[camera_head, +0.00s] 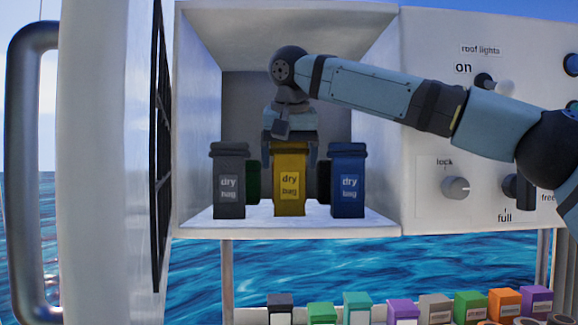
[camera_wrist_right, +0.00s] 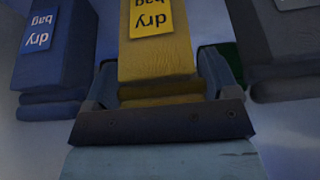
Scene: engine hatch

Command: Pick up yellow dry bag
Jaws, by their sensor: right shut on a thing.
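The yellow dry bag (camera_head: 289,182) stands upright in the front middle of the open white compartment. My right gripper (camera_head: 290,150) reaches in from above and is shut on its upper part. In the right wrist view the yellow dry bag (camera_wrist_right: 157,50) sits between the two fingers of my right gripper (camera_wrist_right: 160,95), and its label shows. In the head view its base appears at the compartment floor; I cannot tell whether it is lifted. My left gripper is not in view.
A grey dry bag (camera_head: 230,183) stands close on the left and a blue one (camera_head: 348,183) on the right. A green one (camera_head: 253,182) is partly hidden behind. The compartment floor (camera_head: 300,226) is bare in front. Several coloured boxes stand below.

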